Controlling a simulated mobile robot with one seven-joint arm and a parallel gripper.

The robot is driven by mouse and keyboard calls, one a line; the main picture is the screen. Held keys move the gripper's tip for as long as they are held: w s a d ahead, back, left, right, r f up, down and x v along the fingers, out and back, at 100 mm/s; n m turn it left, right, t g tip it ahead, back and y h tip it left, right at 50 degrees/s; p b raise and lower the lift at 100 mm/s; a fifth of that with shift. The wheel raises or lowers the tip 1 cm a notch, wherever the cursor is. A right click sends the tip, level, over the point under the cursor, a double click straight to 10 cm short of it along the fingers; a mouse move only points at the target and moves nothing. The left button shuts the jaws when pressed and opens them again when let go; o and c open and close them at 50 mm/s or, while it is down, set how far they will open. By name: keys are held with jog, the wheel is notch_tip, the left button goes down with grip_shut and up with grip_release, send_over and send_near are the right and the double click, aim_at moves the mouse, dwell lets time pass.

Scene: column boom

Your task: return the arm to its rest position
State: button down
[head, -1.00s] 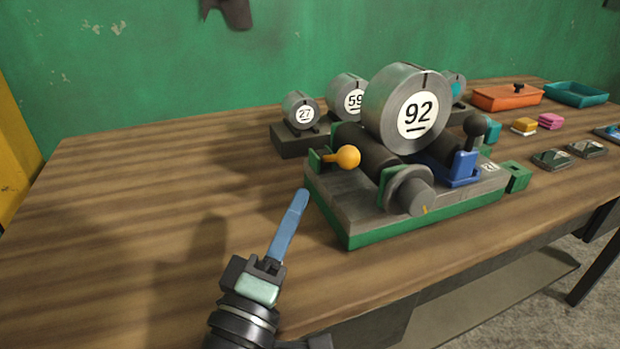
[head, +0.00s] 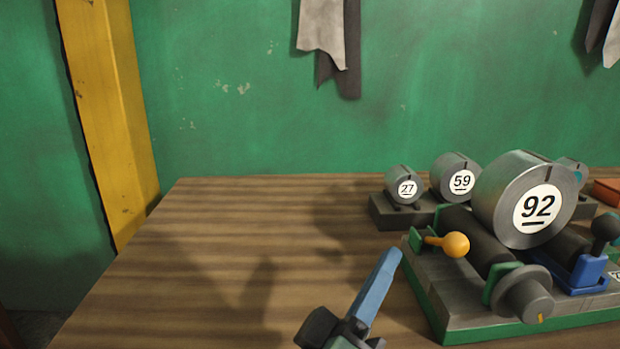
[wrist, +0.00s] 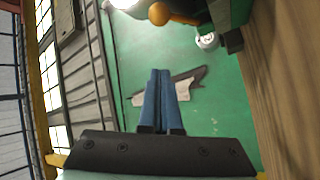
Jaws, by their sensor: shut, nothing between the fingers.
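My gripper (head: 390,262) shows at the lower middle of the head view, its blue fingers together and pointing up and to the right. It is empty and stands left of the green-based machine (head: 462,318), apart from it as far as I can tell. In the wrist view the two blue fingers (wrist: 161,85) lie side by side, with the green wall behind them. The rest of my arm is cut off below the head view.
The machine carries a large roller marked 92 (head: 520,200), an orange-knobbed lever (head: 455,244) and a blue lever mount (head: 582,272). Rollers 27 (head: 404,186) and 59 (head: 456,178) stand behind on a dark rack. The wooden table (head: 190,250) is clear on the left. A yellow post (head: 110,110) stands beyond.

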jog(key=s+a+r+m+t+y, duration=0.1)
jog(key=s+a+r+t+y, duration=0.25)
jog(key=r, duration=0.55)
jog(key=s+a+r+m+t+y, duration=0.25)
jog(key=r+y, duration=0.25)
jog(key=r, duration=0.3)
jog(key=s+a+r+m+t+y, duration=0.1)
jog(key=s+a+r+t+y, duration=0.25)
jog(key=r, duration=0.55)
notch_tip(320, 180, up, 29)
jog(key=p, duration=2.9)
jog(key=shift+w+y+p, duration=0.3)
jog(key=shift+w, duration=0.05)
